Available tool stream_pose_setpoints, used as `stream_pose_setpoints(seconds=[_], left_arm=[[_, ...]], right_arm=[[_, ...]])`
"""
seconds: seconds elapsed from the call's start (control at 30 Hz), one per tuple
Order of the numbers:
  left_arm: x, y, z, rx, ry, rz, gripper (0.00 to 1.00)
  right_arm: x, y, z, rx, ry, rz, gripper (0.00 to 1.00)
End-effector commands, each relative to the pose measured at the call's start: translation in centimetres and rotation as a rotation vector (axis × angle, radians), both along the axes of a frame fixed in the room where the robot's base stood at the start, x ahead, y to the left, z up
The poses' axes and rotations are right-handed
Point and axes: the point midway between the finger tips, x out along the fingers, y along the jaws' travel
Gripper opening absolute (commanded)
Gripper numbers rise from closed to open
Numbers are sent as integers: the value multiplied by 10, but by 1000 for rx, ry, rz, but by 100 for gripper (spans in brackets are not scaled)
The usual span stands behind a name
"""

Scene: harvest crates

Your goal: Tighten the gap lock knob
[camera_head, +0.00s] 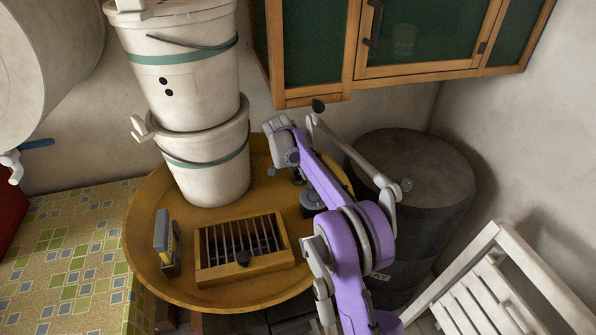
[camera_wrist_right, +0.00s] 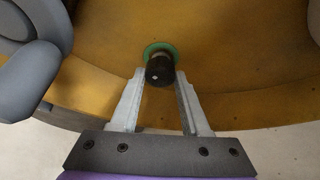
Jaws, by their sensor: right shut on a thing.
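In the right wrist view, a black knob (camera_wrist_right: 159,70) with a small white mark on its end sits over a green collar (camera_wrist_right: 153,49) on a mustard-yellow surface. My right gripper (camera_wrist_right: 159,80) has its two grey fingers on either side of this knob and is shut on it. In the head view my right gripper (camera_head: 298,177) is at the right part of the yellow round table, partly hidden by my purple arm. My left gripper is not in view.
Two stacked white buckets (camera_head: 205,180) stand at the back of the yellow round table (camera_head: 155,205). A grey block (camera_head: 162,232) is left of the box. A grey round part (camera_head: 312,201) is close beside my right gripper. A dark barrel (camera_head: 425,165) stands behind my arm.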

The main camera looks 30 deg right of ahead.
Motion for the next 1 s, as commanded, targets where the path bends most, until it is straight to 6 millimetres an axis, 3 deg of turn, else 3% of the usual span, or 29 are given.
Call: stream_pose_setpoints(seconds=[0.27,0.3,0.43,0.77,1.0], left_arm=[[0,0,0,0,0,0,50],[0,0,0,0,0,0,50],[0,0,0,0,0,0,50],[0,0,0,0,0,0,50],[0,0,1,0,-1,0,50]], right_arm=[[1,0,1,-2,-3,1,0],[1,0,1,-2,-3,2,53],[0,0,1,-2,-1,1,76],[0,1,2,-1,-1,1,76],[-5,12,34,0,-1,3,76]])
